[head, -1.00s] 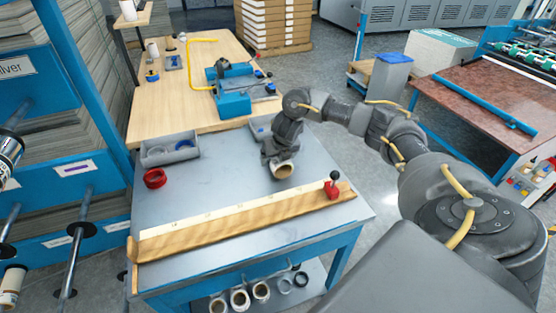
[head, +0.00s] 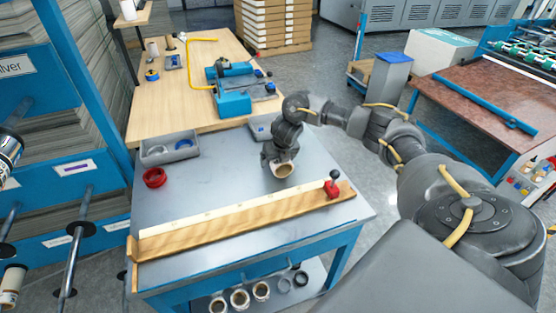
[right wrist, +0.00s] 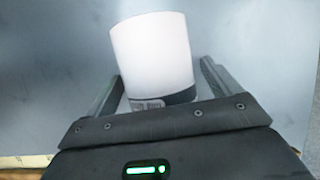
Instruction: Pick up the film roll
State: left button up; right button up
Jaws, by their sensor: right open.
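The film roll (head: 284,171) is a short white roll with a brown core, lying on the grey metal table near the wooden ruler board. In the right wrist view the film roll (right wrist: 155,55) sits between the two fingers, with a dark band and small label at its near end. My right gripper (head: 281,160) is over the roll at the table. In the right wrist view my right gripper (right wrist: 158,80) is open, with a finger on either side of the roll. I cannot tell whether the fingers touch it. My left gripper is not in view.
A red tape ring (head: 154,178) and grey bin (head: 170,150) stand at the left. The middle of the grey table (head: 215,178) is clear. More rolls (head: 240,298) lie on the shelf below.

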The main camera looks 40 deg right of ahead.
jog(key=c, duration=1.1)
